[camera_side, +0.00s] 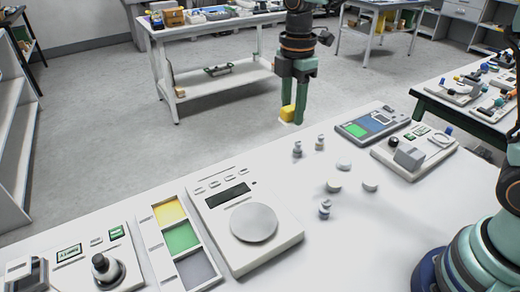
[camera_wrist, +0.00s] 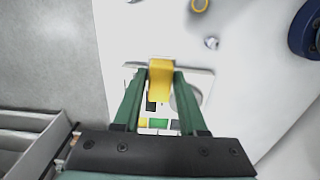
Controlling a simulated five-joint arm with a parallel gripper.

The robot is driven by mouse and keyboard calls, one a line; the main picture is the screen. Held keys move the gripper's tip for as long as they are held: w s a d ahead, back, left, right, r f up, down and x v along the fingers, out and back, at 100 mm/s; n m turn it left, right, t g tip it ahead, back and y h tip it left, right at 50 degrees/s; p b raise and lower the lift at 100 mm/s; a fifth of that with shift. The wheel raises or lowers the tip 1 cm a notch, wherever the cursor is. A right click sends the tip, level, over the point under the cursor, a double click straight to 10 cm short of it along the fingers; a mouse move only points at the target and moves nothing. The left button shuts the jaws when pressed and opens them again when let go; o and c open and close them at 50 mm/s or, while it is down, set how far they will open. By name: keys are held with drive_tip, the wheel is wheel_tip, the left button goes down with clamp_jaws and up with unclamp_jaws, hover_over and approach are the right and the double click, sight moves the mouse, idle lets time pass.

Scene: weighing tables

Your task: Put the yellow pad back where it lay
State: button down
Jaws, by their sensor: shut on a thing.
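The yellow pad (camera_side: 287,113) is a small yellow block between the fingertips of my gripper (camera_side: 294,112). In the wrist view the pad (camera_wrist: 160,80) sits between the two green fingers of my gripper (camera_wrist: 159,76). In the side view the gripper points down near the table's far edge, behind the small grey weights. A white tray (camera_side: 155,240) at the front left has yellow, green and grey compartments in a row. Its yellow and green parts also show in the wrist view, beyond the fingers.
A scale (camera_side: 280,236) with a round grey plate stands right of the tray. Several small weights (camera_side: 325,208) and pale discs stand on the white table. Grey-and-white devices (camera_side: 412,155) stand at the right. A joystick box (camera_side: 100,268) is at the front left.

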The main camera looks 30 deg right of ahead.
sight(290, 180)
drive_tip(key=shift+w+d+r, duration=0.1)
drive_tip(key=shift+w+d, duration=0.05)
drive_tip(key=shift+d, duration=0.5)
drive_tip(key=shift+d+f, duration=0.2)
drive_tip(key=shift+f, duration=0.1)
wheel_tip(290, 180, down, 19)
drive_tip(key=shift+f, duration=0.1)
drive_tip(key=shift+f, duration=0.1)
drive_tip(key=shift+c, duration=2.3)
unclamp_jaws()
